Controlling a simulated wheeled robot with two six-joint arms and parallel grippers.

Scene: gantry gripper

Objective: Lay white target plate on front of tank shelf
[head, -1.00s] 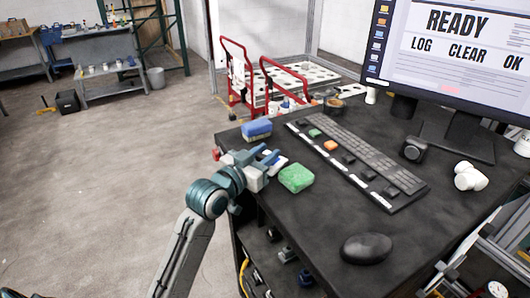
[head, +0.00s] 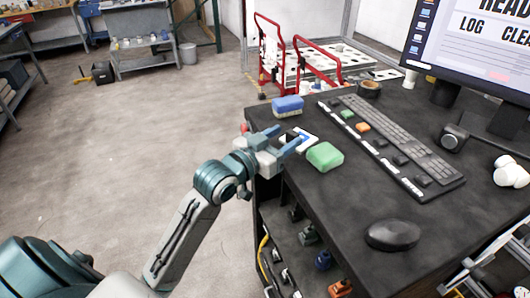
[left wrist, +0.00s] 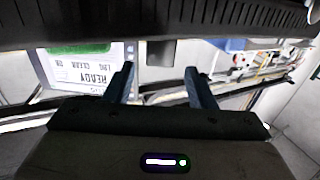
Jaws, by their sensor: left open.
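A flat white piece with blue on it (head: 312,136) lies at the desk's left edge, between a blue block and a green block, in the head view. My left gripper's fingers partly cover it, and I cannot tell whether it is the target plate. My left gripper (head: 287,142) is open just beside it, over the desk edge. The left wrist view shows the two fingers (left wrist: 161,87) spread apart with nothing held between them. I cannot make out a tank shelf for certain. My right gripper is out of view.
The blue block (head: 288,106) and green block (head: 325,156) flank the left gripper on the dark desk. A keyboard (head: 390,140), mouse (head: 393,235) and monitor (head: 470,50) stand to the right. Red-framed carts (head: 320,65) stand behind. Floor left of the desk is clear.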

